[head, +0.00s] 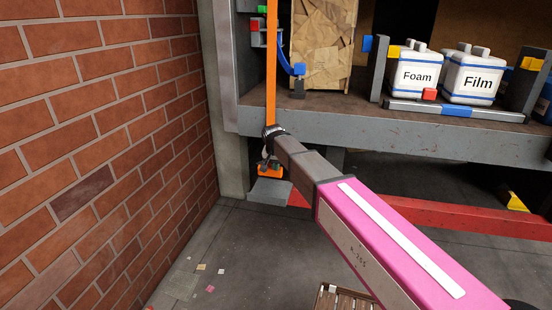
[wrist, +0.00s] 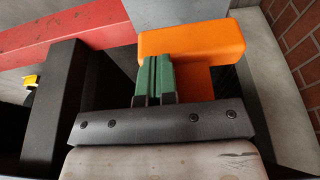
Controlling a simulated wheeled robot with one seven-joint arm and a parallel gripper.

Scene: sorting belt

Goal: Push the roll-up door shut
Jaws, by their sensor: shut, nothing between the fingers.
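No door panel shows in either view. A narrow orange strip (head: 271,60) hangs straight down in front of the truck-bed-like opening in the head view. An orange piece (head: 270,171) shows below my wrist, and an orange block (wrist: 190,40) is large in the wrist view. My gripper (wrist: 153,75) has its green fingers shut together with nothing between them. Its tips are at the left part of the orange block, overlapping it in the picture; I cannot tell whether they touch. In the head view my gripper is small and partly hidden by my wrist.
A brick wall (head: 100,130) stands close on the left. A grey ledge (head: 390,125) carries a cardboard box (head: 322,45), a Foam container (head: 415,75) and a Film container (head: 474,78). A red beam (head: 450,216) runs below. A wooden pallet (head: 345,300) is at the bottom.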

